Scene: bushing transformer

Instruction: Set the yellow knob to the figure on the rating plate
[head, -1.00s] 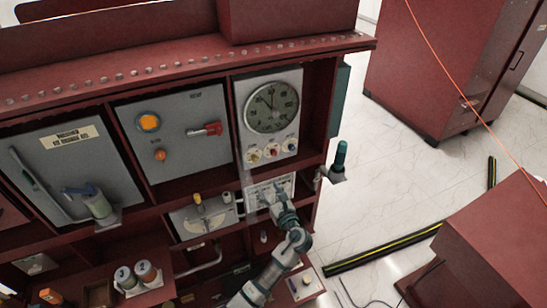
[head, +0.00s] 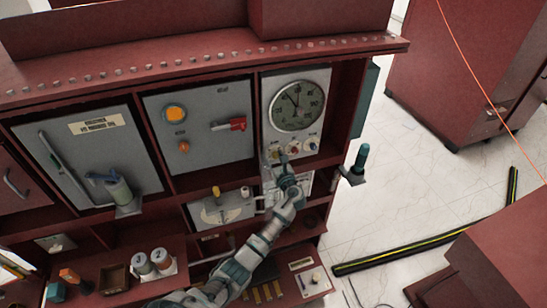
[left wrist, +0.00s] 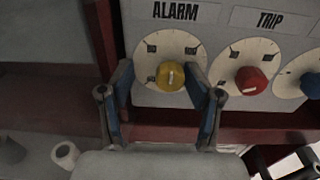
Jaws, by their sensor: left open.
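The yellow knob (left wrist: 171,75) sits on a round white dial under the label ALARM (left wrist: 187,11) in the left wrist view. A pale mark on the knob stands about upright. My left gripper (left wrist: 168,90) is open, with one finger on each side of the knob; I cannot tell whether they touch it. In the head view my left gripper (head: 284,166) is at the row of knobs below the big gauge (head: 297,105) and hides part of the yellow knob. The rating plate (head: 303,182) is probably the white sheet partly hidden behind the gripper; its figures are unreadable.
A red knob (left wrist: 251,81) under TRIP is close to the right, with a blue knob (left wrist: 312,84) beyond it. A dark red ledge (left wrist: 250,124) runs below the panel. A teal-topped handle (head: 359,161) sticks out at the cabinet's right side.

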